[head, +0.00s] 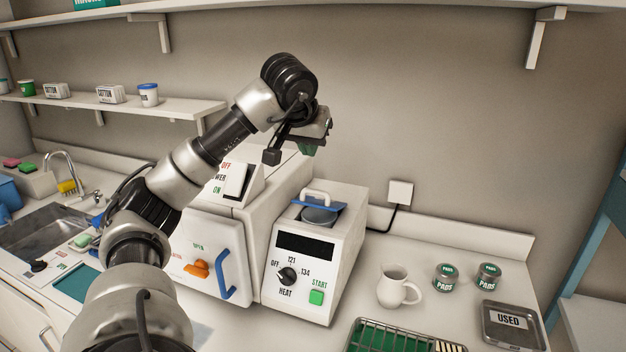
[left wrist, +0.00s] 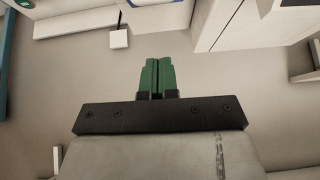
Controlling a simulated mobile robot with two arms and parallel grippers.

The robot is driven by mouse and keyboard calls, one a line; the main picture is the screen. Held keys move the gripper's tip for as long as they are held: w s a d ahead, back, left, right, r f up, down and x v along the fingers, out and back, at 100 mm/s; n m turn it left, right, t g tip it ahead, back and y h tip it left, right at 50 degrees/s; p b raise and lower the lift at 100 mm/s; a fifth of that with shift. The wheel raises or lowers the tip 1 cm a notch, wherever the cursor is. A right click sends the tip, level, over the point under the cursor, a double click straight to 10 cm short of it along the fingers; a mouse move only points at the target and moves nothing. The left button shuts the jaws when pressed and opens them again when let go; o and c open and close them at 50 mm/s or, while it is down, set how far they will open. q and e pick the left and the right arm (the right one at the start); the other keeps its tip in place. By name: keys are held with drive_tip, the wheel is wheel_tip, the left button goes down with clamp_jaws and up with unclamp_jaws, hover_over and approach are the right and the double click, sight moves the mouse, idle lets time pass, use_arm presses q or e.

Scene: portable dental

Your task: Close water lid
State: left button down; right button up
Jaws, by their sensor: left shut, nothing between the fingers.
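I cannot tell how far open the lid stands. My left gripper (head: 308,149) is above and slightly left of the lid in the head view, apart from it. Its green fingers (left wrist: 158,76) are together and empty in the left wrist view. My right gripper is not in view.
A white switch unit (head: 234,182) and a door with a blue handle (head: 236,278) are left of the lid. A white jug (head: 394,288), two pads tins (head: 445,277) and a used tray (head: 513,325) stand on the right counter. A wall shelf (head: 120,104) is at the left.

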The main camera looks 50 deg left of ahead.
use_arm(q)
hover_over(314, 192)
drive_tip(key=f, duration=0.5)
drive_tip(key=shift+w, duration=0.25)
drive_tip(key=f, duration=0.3)
drive_tip(key=shift+s+f, duration=0.2)
drive_tip(key=shift+s, duration=0.05)
drive_tip(key=shift+s+f, duration=0.1)
drive_tip(key=shift+f, duration=0.25)
